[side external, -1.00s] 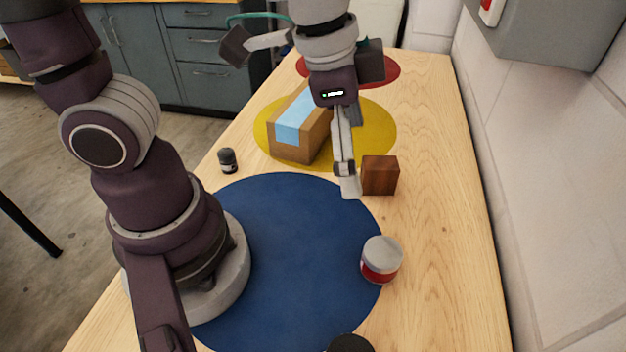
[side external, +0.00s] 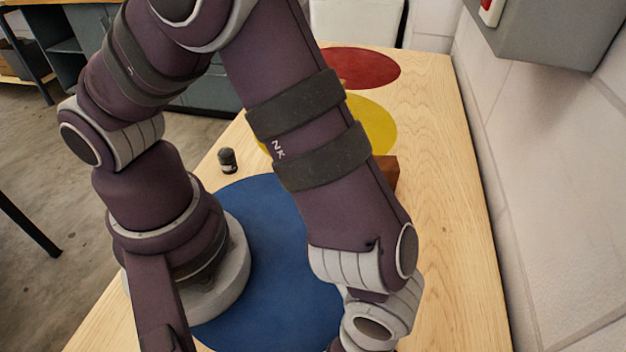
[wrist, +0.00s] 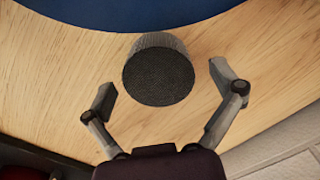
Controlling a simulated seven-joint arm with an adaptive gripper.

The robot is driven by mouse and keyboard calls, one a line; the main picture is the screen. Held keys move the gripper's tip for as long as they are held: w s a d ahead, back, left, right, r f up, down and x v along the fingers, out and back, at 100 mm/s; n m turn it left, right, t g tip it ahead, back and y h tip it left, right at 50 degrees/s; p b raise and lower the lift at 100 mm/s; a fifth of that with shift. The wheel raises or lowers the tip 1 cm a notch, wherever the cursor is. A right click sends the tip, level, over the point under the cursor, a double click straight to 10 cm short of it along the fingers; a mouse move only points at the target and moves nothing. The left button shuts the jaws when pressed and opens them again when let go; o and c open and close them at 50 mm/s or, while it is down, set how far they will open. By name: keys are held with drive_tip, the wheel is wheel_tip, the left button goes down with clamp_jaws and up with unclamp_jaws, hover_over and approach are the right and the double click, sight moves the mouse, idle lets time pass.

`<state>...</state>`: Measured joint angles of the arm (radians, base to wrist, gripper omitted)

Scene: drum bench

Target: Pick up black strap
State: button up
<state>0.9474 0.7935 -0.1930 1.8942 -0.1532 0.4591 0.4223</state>
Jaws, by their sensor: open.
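A round, dark object (wrist: 158,75) with a black, mesh-like top and a grey ribbed side stands on the wood in the wrist view. I cannot tell whether it is the black strap; no other strap-like thing shows loose on the bench. My gripper (wrist: 164,88) is open in the wrist view, one finger to the left of the round object and one to its right. Neither finger visibly touches it. In the side view my gripper and the round object are out of sight, behind my arm or below the frame.
A blue disc (side external: 275,290), a yellow disc (side external: 378,125) and a red disc (side external: 365,68) lie on the wooden bench (side external: 450,230). A small black jar (side external: 228,160) stands at the left edge. A brown block (side external: 391,172) is partly hidden by my arm. A wall runs along the right.

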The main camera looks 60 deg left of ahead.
drive_tip(key=shift+f, duration=0.1)
drive_tip(key=c, duration=1.2)
